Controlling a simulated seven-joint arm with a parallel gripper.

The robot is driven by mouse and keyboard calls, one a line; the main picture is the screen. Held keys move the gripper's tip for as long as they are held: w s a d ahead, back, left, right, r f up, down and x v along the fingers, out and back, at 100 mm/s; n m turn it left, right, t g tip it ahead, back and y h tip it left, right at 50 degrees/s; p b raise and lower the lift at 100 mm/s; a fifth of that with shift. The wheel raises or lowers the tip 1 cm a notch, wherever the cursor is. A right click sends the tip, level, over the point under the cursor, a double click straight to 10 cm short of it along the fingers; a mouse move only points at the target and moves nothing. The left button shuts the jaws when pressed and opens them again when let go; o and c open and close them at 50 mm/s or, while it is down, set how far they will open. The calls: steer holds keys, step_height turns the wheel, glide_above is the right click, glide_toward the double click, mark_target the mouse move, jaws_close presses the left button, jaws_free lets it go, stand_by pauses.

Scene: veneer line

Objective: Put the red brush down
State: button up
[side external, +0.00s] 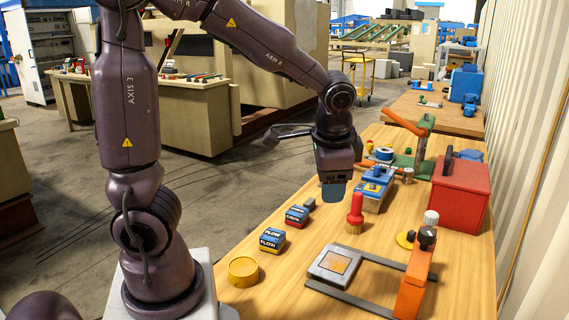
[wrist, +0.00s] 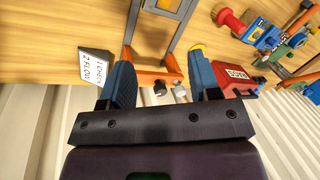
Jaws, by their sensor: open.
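The red brush (side external: 355,215) stands upright on the wooden table in the side view, its wide end down. In the wrist view, a red knobbed piece near the top, probably the same brush (wrist: 231,19), lies outside the jaws. My gripper (side external: 334,190) hangs above the table, to the upper left of the brush in the side view and apart from it. Its blue fingers are spread in the wrist view (wrist: 162,75), with no object held between them.
The table holds a blue-topped block (side external: 374,190), a red box (side external: 461,192), an orange-handled frame (side external: 414,285), a grey square plate (side external: 336,265), a yellow ring (side external: 243,271) and small labelled blocks (side external: 272,240). A corrugated wall (side external: 530,200) borders the right side.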

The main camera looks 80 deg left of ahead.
steer(key=s+d+r+n+t+h, duration=0.2)
steer(key=s+d+r, duration=0.4)
steer(key=s, duration=0.4)
steer(key=shift+d+r+n+t+h, duration=0.35)
steer(key=shift+r+t+h, duration=0.15)
steer(key=shift+t, duration=0.6)
steer(key=shift+o, duration=0.4)
